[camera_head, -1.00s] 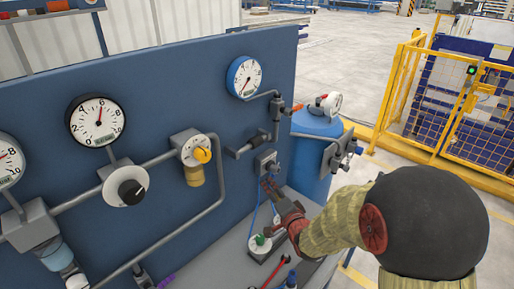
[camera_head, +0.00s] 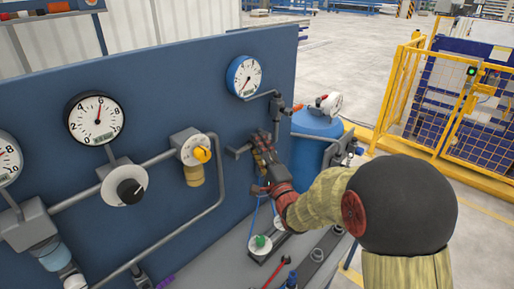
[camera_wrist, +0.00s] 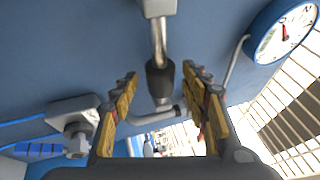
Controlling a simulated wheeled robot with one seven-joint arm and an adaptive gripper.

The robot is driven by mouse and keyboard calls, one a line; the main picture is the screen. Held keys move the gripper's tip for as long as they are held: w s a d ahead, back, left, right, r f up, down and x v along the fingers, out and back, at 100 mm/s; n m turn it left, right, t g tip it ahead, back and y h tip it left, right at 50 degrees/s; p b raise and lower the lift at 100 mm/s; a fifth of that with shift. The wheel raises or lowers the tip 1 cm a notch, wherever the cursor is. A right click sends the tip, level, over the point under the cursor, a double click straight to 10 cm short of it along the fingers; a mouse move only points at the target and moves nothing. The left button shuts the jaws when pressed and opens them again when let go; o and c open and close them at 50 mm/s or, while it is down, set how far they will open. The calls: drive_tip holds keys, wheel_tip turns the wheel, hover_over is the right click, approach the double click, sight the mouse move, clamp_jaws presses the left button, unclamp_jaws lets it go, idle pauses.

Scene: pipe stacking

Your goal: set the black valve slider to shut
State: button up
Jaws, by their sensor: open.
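In the wrist view a dark sleeve (camera_wrist: 160,80), which looks like the black valve slider, sits on a pale metal rod below a grey block (camera_wrist: 158,8). My gripper (camera_wrist: 160,74) is open, with one yellow-and-black finger on each side of the sleeve. A gap shows on both sides, so the fingers do not look closed on it. In the head view my gripper (camera_head: 263,140) is at the blue panel (camera_head: 215,110), below the blue-rimmed gauge (camera_head: 244,76). It hides the slider there.
Pipe fittings stand close by, including a grey elbow pipe (camera_wrist: 150,118) and a grey fitting (camera_wrist: 78,125) at left in the wrist view. A blue tank (camera_head: 312,125) stands to the right. A green-topped valve (camera_head: 260,243) is on the bench below.

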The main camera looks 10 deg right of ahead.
drive_tip(key=shift+w+a+r, duration=0.1)
drive_tip(key=shift+w+r, duration=0.05)
drive_tip(key=shift+w, duration=0.25)
drive_tip(key=shift+c, duration=0.3)
drive_tip(key=c, duration=1.1)
clamp_jaws()
